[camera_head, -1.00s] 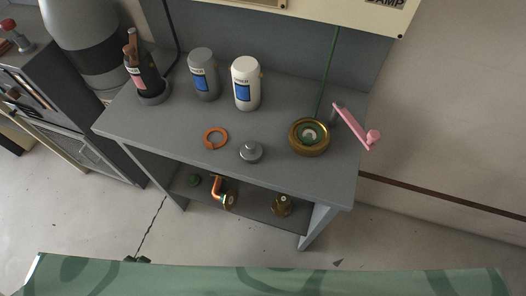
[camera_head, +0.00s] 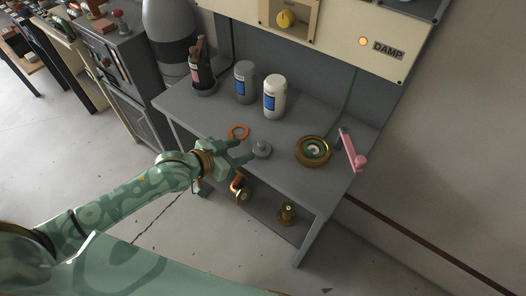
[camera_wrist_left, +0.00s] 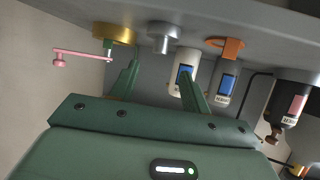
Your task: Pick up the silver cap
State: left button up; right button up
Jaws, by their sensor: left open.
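The silver cap (camera_head: 262,149) is a small round grey disc with a raised knob, lying on the grey bench top between an orange ring and a brass ring. It also shows in the left wrist view (camera_wrist_left: 163,38), beyond the fingertips and between their lines. My left gripper (camera_head: 245,152) is green, open and empty. Its fingers point at the cap from its left, close to the bench's front edge; in the wrist view the fingers (camera_wrist_left: 160,80) stand apart with nothing between them. Whether a fingertip touches the cap is not clear. My right gripper is out of view.
The orange ring (camera_head: 239,132) lies just behind the left gripper. A brass ring (camera_head: 313,151) and a pink crank (camera_head: 352,150) are to the right. White (camera_head: 275,96) and grey (camera_head: 244,82) bottles stand behind. The lower shelf holds brass fittings (camera_head: 287,212).

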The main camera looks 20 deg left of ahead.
aim_at(259, 146)
pick_arm(q)
jog(key=x, duration=0.4)
jog(key=shift+b, duration=0.4)
jog(key=b+x, duration=0.1)
jog(key=x, duration=0.1)
jog(key=b+x, duration=0.1)
jog(key=x, duration=0.1)
jog(key=shift+d+f, duration=0.15)
jog(key=shift+f, duration=0.2)
jog(key=shift+w+d+f, duration=0.1)
jog(key=shift+w+d, duration=0.1)
jog(key=shift+w, duration=0.25)
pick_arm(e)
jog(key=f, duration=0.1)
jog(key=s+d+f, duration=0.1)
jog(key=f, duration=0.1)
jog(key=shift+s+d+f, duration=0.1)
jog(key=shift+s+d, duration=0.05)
pick_arm(q)
jog(key=shift+s, duration=0.1)
jog(key=shift+c, duration=0.4)
grip_shut()
